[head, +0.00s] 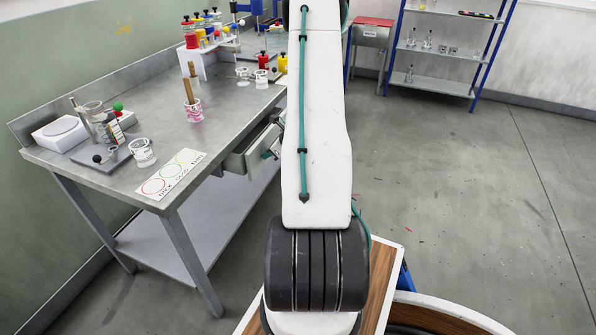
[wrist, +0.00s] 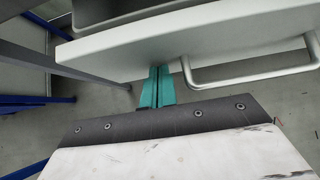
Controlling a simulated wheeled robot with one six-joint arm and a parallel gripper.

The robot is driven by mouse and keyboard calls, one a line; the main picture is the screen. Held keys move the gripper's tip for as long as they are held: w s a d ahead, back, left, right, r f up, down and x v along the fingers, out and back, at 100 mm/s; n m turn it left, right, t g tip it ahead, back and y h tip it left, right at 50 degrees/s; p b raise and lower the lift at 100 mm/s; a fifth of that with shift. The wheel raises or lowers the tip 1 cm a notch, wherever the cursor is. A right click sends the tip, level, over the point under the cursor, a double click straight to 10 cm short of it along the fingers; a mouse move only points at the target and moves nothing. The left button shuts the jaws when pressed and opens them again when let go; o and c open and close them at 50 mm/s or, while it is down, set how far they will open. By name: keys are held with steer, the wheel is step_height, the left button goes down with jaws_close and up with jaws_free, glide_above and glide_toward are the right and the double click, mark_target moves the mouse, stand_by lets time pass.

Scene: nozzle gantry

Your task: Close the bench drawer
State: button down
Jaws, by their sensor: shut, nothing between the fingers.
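The bench drawer (head: 238,161) is a grey drawer under the right edge of the metal bench (head: 152,124), and it stands partly pulled out. In the wrist view its pale front panel (wrist: 130,52) spans the top of the picture, with a metal bar handle (wrist: 248,80) on the right. My gripper (wrist: 157,86) has teal fingers, shut together and empty. Their tips are at the lower edge of the drawer front, left of the handle; I cannot tell whether they touch it. In the head view my arm hides part of the drawer, and the gripper (head: 273,151) shows only partly.
A blue-framed shelf (head: 438,50) stands at the back. The floor to the right is clear.

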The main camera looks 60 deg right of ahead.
steer(key=w, duration=0.6)
steer(key=shift+w+a, duration=0.25)
steer(key=shift+w, duration=0.05)
